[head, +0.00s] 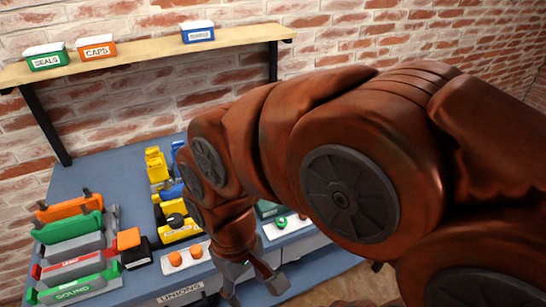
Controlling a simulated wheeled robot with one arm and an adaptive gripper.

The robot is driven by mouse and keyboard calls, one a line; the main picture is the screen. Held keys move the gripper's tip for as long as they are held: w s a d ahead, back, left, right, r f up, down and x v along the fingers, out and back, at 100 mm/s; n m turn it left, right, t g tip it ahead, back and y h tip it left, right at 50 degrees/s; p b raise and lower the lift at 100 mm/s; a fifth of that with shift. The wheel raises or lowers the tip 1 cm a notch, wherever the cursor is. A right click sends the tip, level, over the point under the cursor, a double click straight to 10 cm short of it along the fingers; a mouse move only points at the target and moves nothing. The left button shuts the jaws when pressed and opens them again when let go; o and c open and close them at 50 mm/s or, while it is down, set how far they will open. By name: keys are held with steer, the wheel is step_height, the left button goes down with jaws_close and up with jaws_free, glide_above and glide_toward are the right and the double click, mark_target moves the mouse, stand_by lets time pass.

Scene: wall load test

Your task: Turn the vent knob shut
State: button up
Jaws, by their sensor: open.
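My gripper (254,289) is at the lower middle, at the front edge of the blue bench. It points down, and its two grey fingers are apart with nothing seen between them. A yellow block with a round black knob on top (175,220) stands on the bench to the left of my gripper. I cannot tell whether this is the vent knob or how it is turned. A small green ring-like part (281,223) sits on a white plate to the right of my wrist. My brown arm hides much of the bench's right side.
A "UNIONS" label (180,294) is at the front. A wooden shelf (145,54) holds small labelled bins.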

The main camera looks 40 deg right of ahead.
steer(key=w+r+n, duration=0.1)
steer(key=w, duration=0.3)
steer(key=w+d+r+n+t+y, duration=0.1)
steer(key=w, duration=0.4)
steer(key=w+d+r+n+p, duration=0.1)
steer(key=w, duration=0.3)
steer(key=shift+w+d+r+t+y, duration=0.2)
steer(key=shift+w+r+t+y, duration=0.1)
steer(key=shift+y, duration=0.1)
steer(key=w+d+f+n+t+y+p, duration=0.1)
steer(key=w+d+t, duration=0.1)
steer(key=w+d, duration=0.7)
steer(key=w+d+f+n+t+p, duration=0.1)
steer(key=w+d, duration=0.5)
steer(key=d, duration=0.6)
steer(key=s+d+f+t+h, duration=0.1)
steer(key=d+f, duration=0.2)
steer(key=d, duration=0.5)
steer(key=s+d+f, duration=0.1)
steer(key=d+f, duration=0.1)
steer(key=d, duration=0.6)
steer(key=shift+p+x, duration=1.8)
steer(key=shift+x, duration=2.15)
steer(key=shift+a, duration=0.2)
